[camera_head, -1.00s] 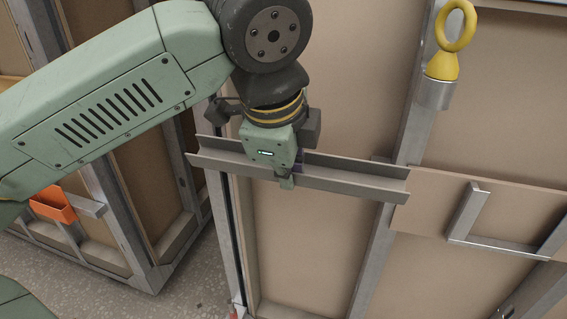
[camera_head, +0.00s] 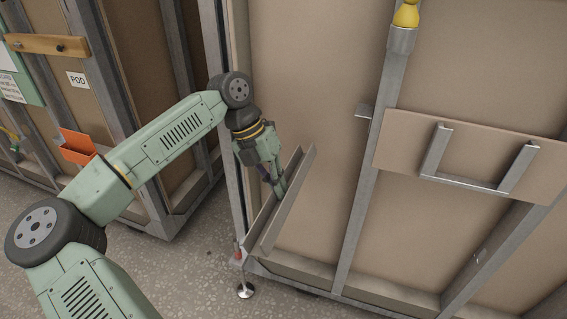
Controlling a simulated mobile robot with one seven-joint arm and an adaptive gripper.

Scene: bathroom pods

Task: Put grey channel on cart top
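The grey channel (camera_head: 289,196) is a long U-shaped metal profile in front of the tan pod panel. It is tilted, with its upper end to the right and its lower end near the pod's bottom left corner. My gripper (camera_head: 279,190) is shut on the channel near its middle. The fingers are partly hidden by the channel's wall. No cart top shows in this view.
A tan board with a metal handle-like frame (camera_head: 471,185) is on the pod wall at right. A yellow fitting (camera_head: 406,14) tops a metal post. An orange holder (camera_head: 77,146) hangs on the left pod. Speckled floor (camera_head: 200,262) is clear at lower left.

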